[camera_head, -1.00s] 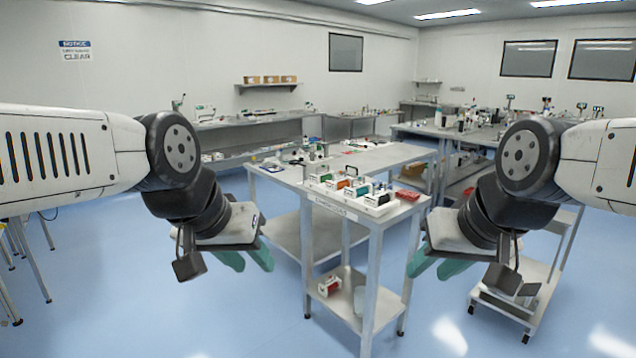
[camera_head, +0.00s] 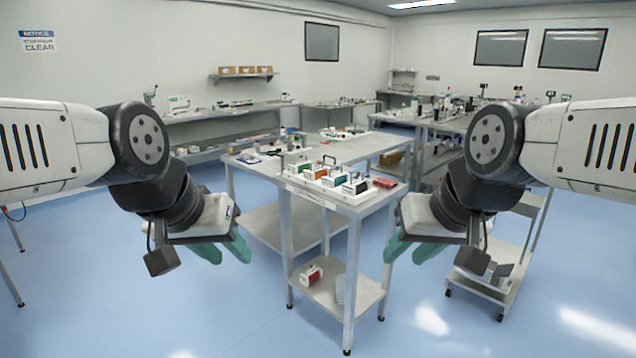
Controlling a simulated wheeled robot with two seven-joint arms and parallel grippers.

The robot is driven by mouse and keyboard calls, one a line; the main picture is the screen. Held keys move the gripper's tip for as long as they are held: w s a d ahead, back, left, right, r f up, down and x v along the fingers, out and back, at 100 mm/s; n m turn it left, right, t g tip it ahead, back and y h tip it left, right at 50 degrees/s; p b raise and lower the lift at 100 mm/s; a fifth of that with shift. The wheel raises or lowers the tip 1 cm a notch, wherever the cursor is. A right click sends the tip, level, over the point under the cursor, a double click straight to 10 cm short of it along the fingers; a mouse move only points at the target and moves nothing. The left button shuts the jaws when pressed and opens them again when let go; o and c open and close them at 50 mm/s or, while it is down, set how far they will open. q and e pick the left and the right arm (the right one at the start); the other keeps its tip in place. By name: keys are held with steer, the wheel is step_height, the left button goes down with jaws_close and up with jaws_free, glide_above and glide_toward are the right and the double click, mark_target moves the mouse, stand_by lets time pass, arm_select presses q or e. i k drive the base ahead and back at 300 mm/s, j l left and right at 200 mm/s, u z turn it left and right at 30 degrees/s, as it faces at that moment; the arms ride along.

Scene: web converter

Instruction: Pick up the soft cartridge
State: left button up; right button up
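Several cartridge-like units with black handles stand in a row on the near end of the steel table. I cannot tell which is the soft cartridge. My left gripper (camera_head: 232,260) is open and empty, left of the table. My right gripper (camera_head: 402,261) is open and empty, right of the table's near end. Both have teal fingers and are apart from the table and the units.
The steel table (camera_head: 262,163) has a lower shelf with a red-and-white item (camera_head: 311,275) and a pale container (camera_head: 340,289). A red tray (camera_head: 384,183) sits at its right edge. A low cart (camera_head: 485,284) stands at right. Blue floor (camera_head: 225,315) is clear in front.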

mark_target(316, 174)
steer(key=i+u, duration=0.1)
steer(key=i, duration=0.5)
steer(key=i+l+u, duration=0.1)
steer(key=i, duration=0.5)
steer(key=i+l+u, duration=0.1)
steer(key=i, duration=0.5)
steer(key=i+l+u, duration=0.1)
steer(key=i+l, duration=0.15)
steer(key=i, duration=0.35)
